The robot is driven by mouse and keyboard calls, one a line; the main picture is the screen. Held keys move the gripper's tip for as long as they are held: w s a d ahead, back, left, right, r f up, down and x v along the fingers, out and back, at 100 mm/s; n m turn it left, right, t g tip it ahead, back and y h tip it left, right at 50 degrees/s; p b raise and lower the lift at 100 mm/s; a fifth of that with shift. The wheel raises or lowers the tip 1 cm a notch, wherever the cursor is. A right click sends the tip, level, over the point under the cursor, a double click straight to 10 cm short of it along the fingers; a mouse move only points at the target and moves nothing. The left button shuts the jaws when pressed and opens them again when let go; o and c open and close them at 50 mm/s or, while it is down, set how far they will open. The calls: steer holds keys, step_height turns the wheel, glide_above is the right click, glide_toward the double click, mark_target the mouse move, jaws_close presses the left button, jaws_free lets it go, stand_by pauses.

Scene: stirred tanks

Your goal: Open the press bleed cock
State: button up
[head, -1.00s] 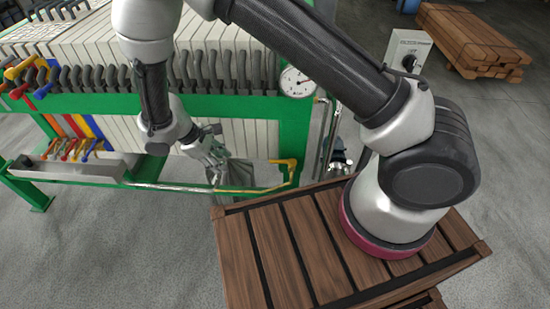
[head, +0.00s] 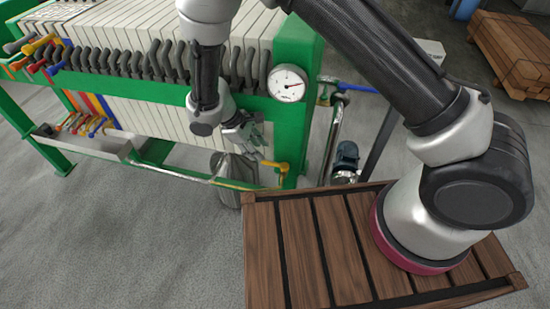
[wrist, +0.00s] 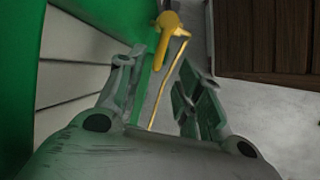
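A yellow cock handle (head: 274,165) sits on a thin yellow pipe (head: 240,185) at the lower right end of the green-framed press (head: 170,95). I take it for the bleed cock; no label shows. In the wrist view the yellow handle (wrist: 167,38) is ahead of the fingers, near the top middle. My gripper (head: 256,148) is just up and left of the handle in the head view. In the wrist view my gripper (wrist: 163,82) is open and empty, its fingers spread and apart from the handle.
A pressure gauge (head: 287,83) is on the press end. A blue-handled valve (head: 350,87) is to its right. A metal bucket (head: 228,165) stands below the pipe. Several coloured cocks line a trough (head: 80,143) at left. Open floor lies in front.

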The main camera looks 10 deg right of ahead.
mark_target(267, 163)
steer(key=x, duration=0.7)
steer(key=shift+d+f, duration=0.1)
steer(key=shift+f, duration=0.1)
jaws_close()
